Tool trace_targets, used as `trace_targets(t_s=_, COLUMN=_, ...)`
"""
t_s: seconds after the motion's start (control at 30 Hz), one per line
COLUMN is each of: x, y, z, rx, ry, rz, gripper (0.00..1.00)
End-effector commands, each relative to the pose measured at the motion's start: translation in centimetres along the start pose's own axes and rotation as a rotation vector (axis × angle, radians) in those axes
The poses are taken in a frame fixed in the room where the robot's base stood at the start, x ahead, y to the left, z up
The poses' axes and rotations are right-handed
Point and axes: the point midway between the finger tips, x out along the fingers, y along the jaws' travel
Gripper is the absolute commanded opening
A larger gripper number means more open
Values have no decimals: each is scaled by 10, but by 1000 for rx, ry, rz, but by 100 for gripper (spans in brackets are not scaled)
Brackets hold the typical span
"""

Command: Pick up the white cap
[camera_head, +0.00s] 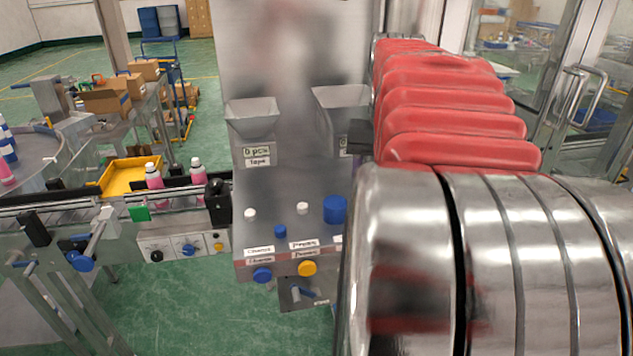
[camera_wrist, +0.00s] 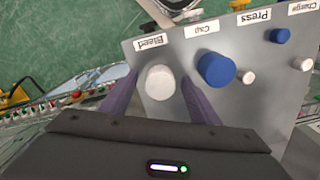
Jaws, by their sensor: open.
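A white cap (camera_wrist: 160,82) sits on the grey metal panel in the wrist view, near the panel's left edge. The two dark purple fingers of my gripper (camera_wrist: 159,78) stand open on either side of it. I cannot tell whether either finger touches the cap. A larger blue cap (camera_wrist: 216,69) is just to the right, close by the right finger. In the head view my own arm covers the right part of the panel, and I cannot make out this white cap or the fingertips there.
The grey panel (camera_head: 272,190) also carries small white pieces (camera_head: 250,213) (camera_head: 303,208), a small blue piece (camera_head: 281,231) and the blue cap (camera_head: 335,208). Two hoppers stand behind. A conveyor (camera_head: 60,199) with pink bottles (camera_head: 197,171) and a yellow tray (camera_head: 130,174) are at left.

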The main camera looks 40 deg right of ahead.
Motion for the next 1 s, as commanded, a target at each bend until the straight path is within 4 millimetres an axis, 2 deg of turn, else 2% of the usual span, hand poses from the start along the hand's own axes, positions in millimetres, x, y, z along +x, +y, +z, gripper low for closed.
trace_targets(t_s=0.47, x=0, y=0, z=0, rx=-1, ry=0, rz=0, gripper=55)
trace_targets(t_s=1.0, x=0, y=0, z=0, rx=-1, ry=0, rz=0, gripper=18)
